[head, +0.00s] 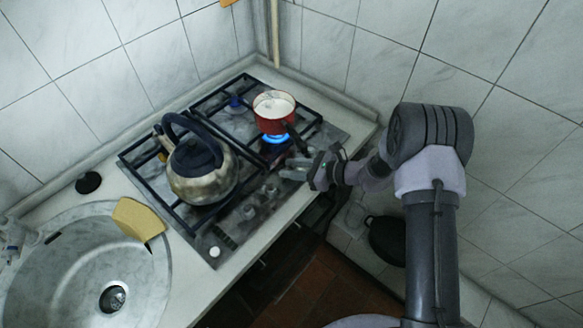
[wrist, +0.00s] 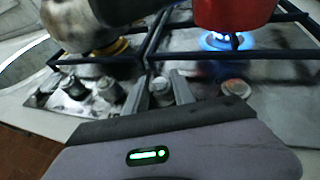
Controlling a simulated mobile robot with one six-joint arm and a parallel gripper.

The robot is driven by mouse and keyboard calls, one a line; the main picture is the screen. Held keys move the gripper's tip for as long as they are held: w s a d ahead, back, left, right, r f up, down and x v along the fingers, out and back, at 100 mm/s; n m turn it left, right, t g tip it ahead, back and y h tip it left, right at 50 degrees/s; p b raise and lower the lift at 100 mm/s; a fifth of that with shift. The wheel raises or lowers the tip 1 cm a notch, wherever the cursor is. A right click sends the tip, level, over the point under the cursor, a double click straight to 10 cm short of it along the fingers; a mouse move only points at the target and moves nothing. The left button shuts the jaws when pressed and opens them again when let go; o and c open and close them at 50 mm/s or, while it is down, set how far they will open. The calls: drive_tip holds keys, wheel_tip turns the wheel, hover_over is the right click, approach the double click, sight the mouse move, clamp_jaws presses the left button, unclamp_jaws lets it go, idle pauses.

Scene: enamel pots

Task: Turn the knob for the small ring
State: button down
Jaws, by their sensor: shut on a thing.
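My gripper (head: 294,168) is at the front right of the gas hob (head: 226,244). In the wrist view its two fingers (wrist: 160,98) are closed on either side of a metal knob (wrist: 160,86). Other knobs stand in the same row: one to the right (wrist: 235,88) and two to the left (wrist: 110,89). A blue flame (head: 277,138) burns under the red pot (head: 272,122); the flame also shows in the wrist view (wrist: 221,40). Which ring the held knob serves cannot be told.
A kettle (head: 203,180) with a dark handle stands on the left grate. A sink (head: 75,270) with a yellow cloth (head: 138,218) on its rim is at the left. A dark pan (head: 385,238) is low at the right. Tiled walls close off the back.

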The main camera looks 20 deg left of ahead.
drive_tip(key=m+t, duration=0.2)
drive_tip(key=m+t+h+b, duration=0.1)
drive_tip(key=m+t, duration=0.1)
drive_tip(key=t, duration=0.1)
drive_tip(key=shift+s+f+m+h, duration=0.1)
drive_tip(key=shift+m+h, duration=0.2)
drive_tip(key=shift+m, duration=0.1)
drive_tip(key=m+t+h, duration=0.2)
drive_tip(key=m+t, duration=0.1)
drive_tip(key=shift+m+t+h, duration=0.8)
drive_tip(key=shift+m+h, duration=0.1)
drive_tip(key=shift+m+p, duration=0.3)
drive_tip(key=c, duration=1.1)
unclamp_jaws()
drive_tip(key=shift+o, duration=0.2)
drive_tip(key=shift+h, duration=0.3)
